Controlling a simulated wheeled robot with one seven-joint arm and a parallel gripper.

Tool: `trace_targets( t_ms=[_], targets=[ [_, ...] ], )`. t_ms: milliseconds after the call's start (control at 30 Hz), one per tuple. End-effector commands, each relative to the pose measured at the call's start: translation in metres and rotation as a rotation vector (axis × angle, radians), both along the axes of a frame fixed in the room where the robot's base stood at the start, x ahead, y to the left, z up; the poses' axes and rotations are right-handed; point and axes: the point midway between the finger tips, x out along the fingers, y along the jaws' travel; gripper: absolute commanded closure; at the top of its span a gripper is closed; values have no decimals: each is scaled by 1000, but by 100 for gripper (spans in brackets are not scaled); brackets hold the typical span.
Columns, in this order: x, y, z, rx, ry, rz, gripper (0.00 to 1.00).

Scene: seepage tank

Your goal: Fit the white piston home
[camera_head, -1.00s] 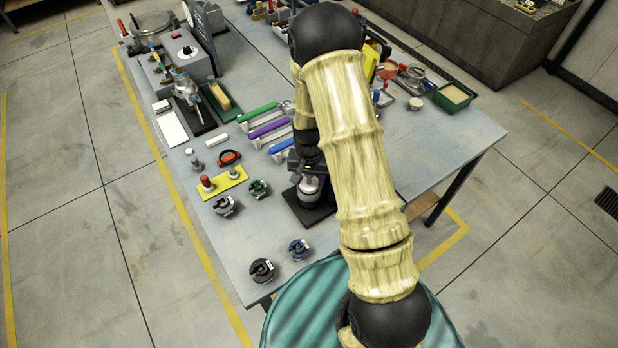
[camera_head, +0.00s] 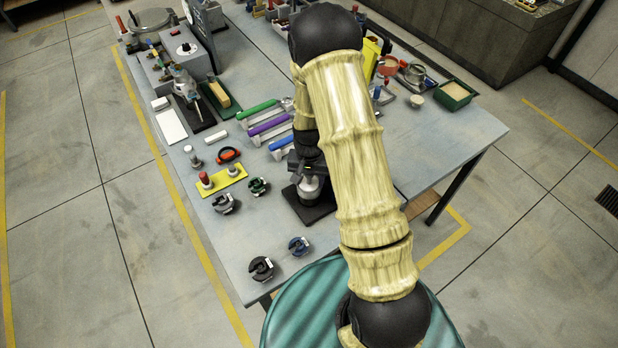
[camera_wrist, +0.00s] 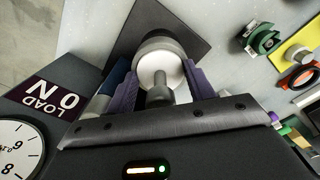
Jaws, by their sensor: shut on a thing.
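The white piston (camera_wrist: 155,68) shows in the wrist view as a pale round disc with a grey stem rising from it. My gripper (camera_wrist: 160,92) is shut on the piston, its two purplish fingers on either side of the stem. The piston is at the mouth of a grey metal cylinder (camera_wrist: 160,44), and I cannot tell how deep it sits. The cylinder stands on a black square base (camera_wrist: 187,28).
A "LOAD N" display reading 0 (camera_wrist: 50,100) and a dial gauge (camera_wrist: 18,150) are close by in the wrist view.

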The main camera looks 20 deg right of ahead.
Motion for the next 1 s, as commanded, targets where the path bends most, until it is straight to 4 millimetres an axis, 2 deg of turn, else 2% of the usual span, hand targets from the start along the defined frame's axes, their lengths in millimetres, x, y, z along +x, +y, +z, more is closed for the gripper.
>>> trace_targets(
  t_ms=[200, 700, 1000],
  targets=[
    [0, 0, -2, 0, 1, 0, 73],
    [0, 0, 15, 0, 0, 0, 73],
    [0, 0, 15, 0, 0, 0, 73]
  ],
)
